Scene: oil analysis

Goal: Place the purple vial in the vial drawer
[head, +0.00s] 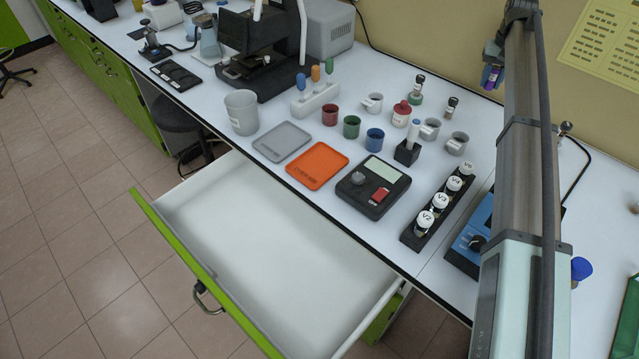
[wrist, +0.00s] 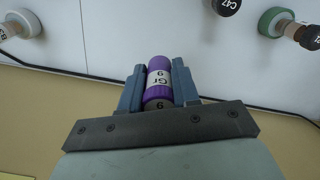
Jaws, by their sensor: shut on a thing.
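In the head view the purple vial (head: 491,76) shows small at the upper right, held above the back of the bench beside my arm; the gripper there is mostly hidden by the arm. An open drawer (head: 270,255) with a green front and white inside stands out from the bench at the lower middle. The drawer looks empty.
The bench (head: 440,120) holds an orange tray (head: 317,165), a grey tray (head: 282,141), a black scale (head: 373,186), coloured cups and a rack (head: 432,215) of white-capped vials. In the wrist view, a dark-capped vial (wrist: 225,6) and a green-based vial (wrist: 285,24) stand near the gripper.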

